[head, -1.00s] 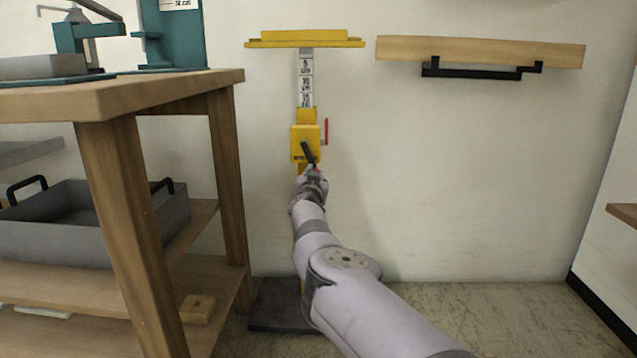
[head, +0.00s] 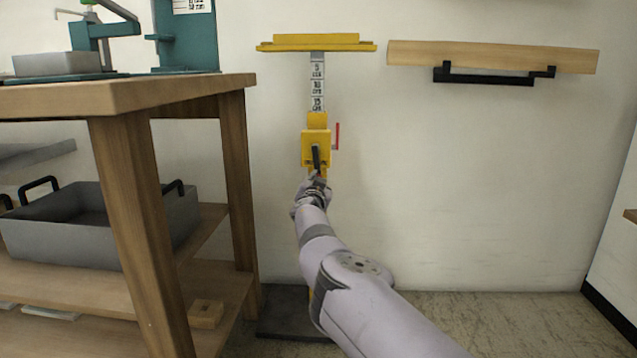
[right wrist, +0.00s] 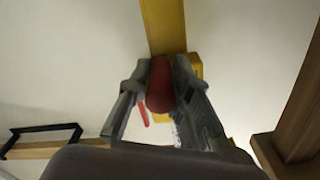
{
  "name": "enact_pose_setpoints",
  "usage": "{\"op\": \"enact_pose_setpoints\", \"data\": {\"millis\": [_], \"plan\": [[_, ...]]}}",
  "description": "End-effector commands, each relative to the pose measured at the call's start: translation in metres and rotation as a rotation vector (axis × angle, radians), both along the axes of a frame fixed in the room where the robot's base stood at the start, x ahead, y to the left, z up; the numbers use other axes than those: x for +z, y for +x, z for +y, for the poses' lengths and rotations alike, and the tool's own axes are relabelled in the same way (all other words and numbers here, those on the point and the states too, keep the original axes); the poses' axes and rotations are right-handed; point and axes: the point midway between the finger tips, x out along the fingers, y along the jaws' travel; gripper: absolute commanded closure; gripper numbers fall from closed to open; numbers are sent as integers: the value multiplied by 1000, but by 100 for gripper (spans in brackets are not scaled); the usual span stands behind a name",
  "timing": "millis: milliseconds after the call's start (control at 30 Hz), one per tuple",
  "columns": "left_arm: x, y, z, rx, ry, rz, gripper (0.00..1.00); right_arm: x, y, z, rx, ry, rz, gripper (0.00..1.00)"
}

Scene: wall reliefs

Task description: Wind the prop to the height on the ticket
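The yellow prop (head: 317,47) stands against the wall, its flat head on top of a post with a printed scale (head: 317,85). The scale shows marks 5, 10 and 15 above the yellow housing (head: 316,130). A black crank (head: 316,158) on the housing points almost straight down. My right gripper (head: 316,182) is at the crank's lower end. In the right wrist view its fingers (right wrist: 162,85) stand close on both sides of the crank's red knob (right wrist: 160,92). A white ticket (head: 193,4) on the teal press is cut off by the top edge. My left gripper is out of view.
A wooden workbench (head: 120,95) with a grey tray (head: 85,240) on its shelf stands left of the prop. A wooden shelf board (head: 490,55) on a black bracket is on the wall at right. A red lever (head: 337,135) sits beside the housing.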

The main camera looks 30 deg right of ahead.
Motion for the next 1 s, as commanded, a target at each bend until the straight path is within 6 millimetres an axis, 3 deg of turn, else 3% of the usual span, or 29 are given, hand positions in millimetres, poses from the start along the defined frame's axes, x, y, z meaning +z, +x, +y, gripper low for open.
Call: {"op": "enact_pose_setpoints", "data": {"millis": [33, 233, 567, 667, 1000], "plan": [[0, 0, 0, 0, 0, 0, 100, -3, 3, 10, 19, 3, 5, 74], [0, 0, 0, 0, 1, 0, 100, -2, 2, 7, 14, 3, 3, 61], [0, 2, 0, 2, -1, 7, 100, 2, 1, 2, 4, 3, -1, 60], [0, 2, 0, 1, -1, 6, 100, 12, 1, 3, 4, 4, -3, 60], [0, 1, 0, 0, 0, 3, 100, 76, 2, 4, 9, 6, -4, 60]]}}
